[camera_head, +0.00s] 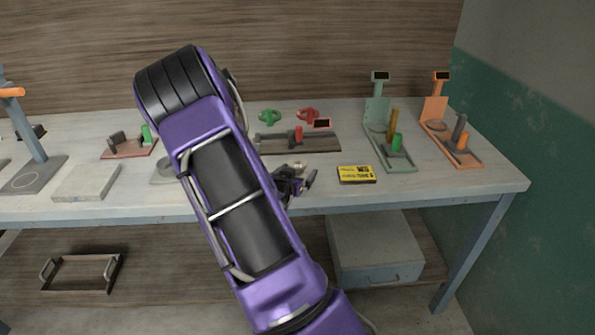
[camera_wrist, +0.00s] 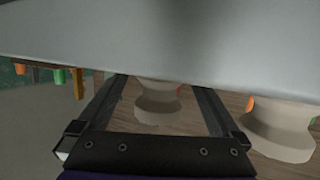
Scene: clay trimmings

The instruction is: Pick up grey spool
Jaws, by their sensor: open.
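My gripper (camera_head: 300,181) is low over the front part of the workbench, in the middle. In the wrist view my gripper (camera_wrist: 160,84) is open, one finger on each side of a pale grey-beige spool-shaped piece (camera_wrist: 158,108). The fingers appear apart from it; I cannot tell how deep between them it stands. A second, similar pale spool-shaped piece (camera_wrist: 280,135) is right of the fingers in that upside-down view. In the head view a small pale piece (camera_head: 299,166) shows just behind my gripper, partly hidden. I cannot tell which piece is the grey spool.
The workbench (camera_head: 440,192) holds a yellow-black box (camera_head: 356,174) right of my gripper. Behind stand a dark rack (camera_head: 300,146), a green stand (camera_head: 377,115) and an orange stand (camera_head: 436,115). A grey slab (camera_head: 87,183) lies left. My arm hides the middle-left.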

